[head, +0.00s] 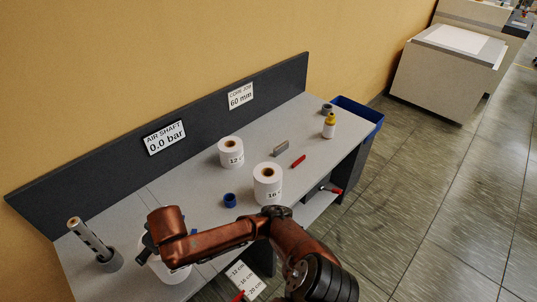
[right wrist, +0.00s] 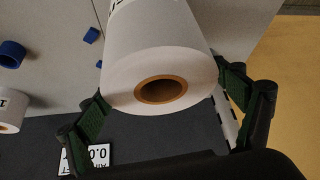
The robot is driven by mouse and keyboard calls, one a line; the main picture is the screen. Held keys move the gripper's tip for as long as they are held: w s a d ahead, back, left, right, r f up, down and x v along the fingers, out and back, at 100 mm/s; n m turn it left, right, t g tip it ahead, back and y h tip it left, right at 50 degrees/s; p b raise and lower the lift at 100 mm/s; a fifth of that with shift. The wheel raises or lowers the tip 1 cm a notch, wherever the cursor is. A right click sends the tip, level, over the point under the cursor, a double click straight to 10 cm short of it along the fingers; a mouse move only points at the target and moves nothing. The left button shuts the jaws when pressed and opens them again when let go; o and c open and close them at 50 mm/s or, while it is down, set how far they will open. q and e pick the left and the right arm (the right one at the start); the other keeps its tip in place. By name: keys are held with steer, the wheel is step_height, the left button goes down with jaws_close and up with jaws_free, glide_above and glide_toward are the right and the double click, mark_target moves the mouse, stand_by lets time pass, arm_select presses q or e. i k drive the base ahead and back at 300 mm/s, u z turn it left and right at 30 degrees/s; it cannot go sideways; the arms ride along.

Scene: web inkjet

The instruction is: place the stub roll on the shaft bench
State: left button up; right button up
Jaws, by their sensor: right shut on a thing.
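A white paper roll with a brown core, which I take for the stub roll (right wrist: 160,50), is between the fingers of my right gripper (right wrist: 163,103). In the head view the same roll (head: 172,272) is mostly covered by my right gripper (head: 150,248), over the near left part of the grey shaft bench (head: 215,190). I cannot tell whether the roll touches the bench. The roll's label is mostly cut off in the right wrist view. A metal shaft (head: 90,238) leans in a grey holder at the bench's left end. My left gripper is not in view.
Two other white rolls, marked 12 (head: 231,152) and 16 (head: 267,187), stand mid-bench. A blue ring (head: 230,200), grey block (head: 281,149), red marker (head: 298,162) and yellow bottle (head: 329,126) are nearby. A dark back panel carries an air shaft sign (head: 164,138) reading 0.0 bar.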

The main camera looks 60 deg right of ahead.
mark_target(206, 180)
steer(key=k, duration=0.65)
steer(key=z, duration=1.4)
steer(key=i, duration=0.75)
steer(key=u, duration=0.55)
